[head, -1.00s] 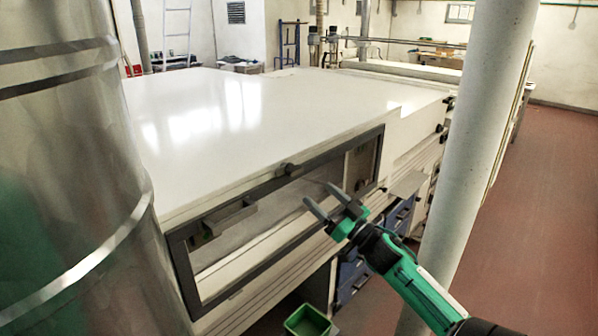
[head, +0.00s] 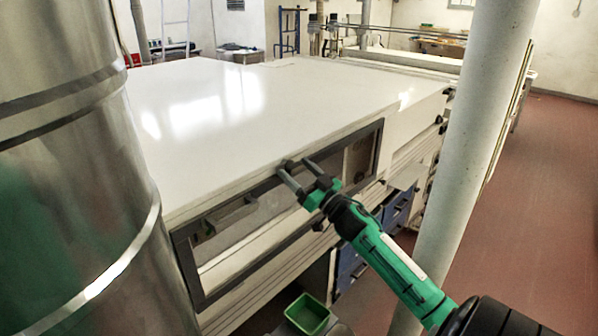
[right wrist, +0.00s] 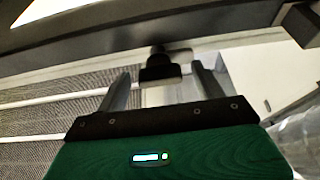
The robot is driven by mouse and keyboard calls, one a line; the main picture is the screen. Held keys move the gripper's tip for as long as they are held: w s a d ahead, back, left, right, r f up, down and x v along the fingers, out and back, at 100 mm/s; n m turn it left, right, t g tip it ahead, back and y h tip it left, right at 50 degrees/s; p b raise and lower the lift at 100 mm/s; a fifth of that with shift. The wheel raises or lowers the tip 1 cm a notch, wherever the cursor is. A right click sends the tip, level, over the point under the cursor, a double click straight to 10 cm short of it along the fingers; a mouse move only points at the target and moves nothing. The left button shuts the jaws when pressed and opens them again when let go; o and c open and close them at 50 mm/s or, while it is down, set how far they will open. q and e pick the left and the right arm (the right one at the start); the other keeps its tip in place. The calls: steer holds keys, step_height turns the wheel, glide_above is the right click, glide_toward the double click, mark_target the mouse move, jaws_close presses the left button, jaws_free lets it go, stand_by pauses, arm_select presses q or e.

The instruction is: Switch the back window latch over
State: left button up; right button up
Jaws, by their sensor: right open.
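A dark-framed window (head: 246,262) is set in the side of the big white tunnel housing. A small dark latch (head: 290,163) sits midway along the frame's upper, farther edge. My right gripper (head: 295,167) reaches over the window with its fingertips at this latch. In the right wrist view the black latch (right wrist: 159,66) lies between the two spread fingers of my right gripper (right wrist: 161,72), with gaps on both sides. A second dark knob (head: 318,225) shows at the frame's lower edge. My left gripper is out of view.
A large shiny metal cylinder (head: 75,190) blocks the left side. A pale round column (head: 474,150) stands at the right, close to my right arm. A green bin (head: 308,313) is below the window. Red floor (head: 545,200) is open at far right.

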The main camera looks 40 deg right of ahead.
steer(key=shift+c, duration=0.4)
steer(key=c, duration=0.9)
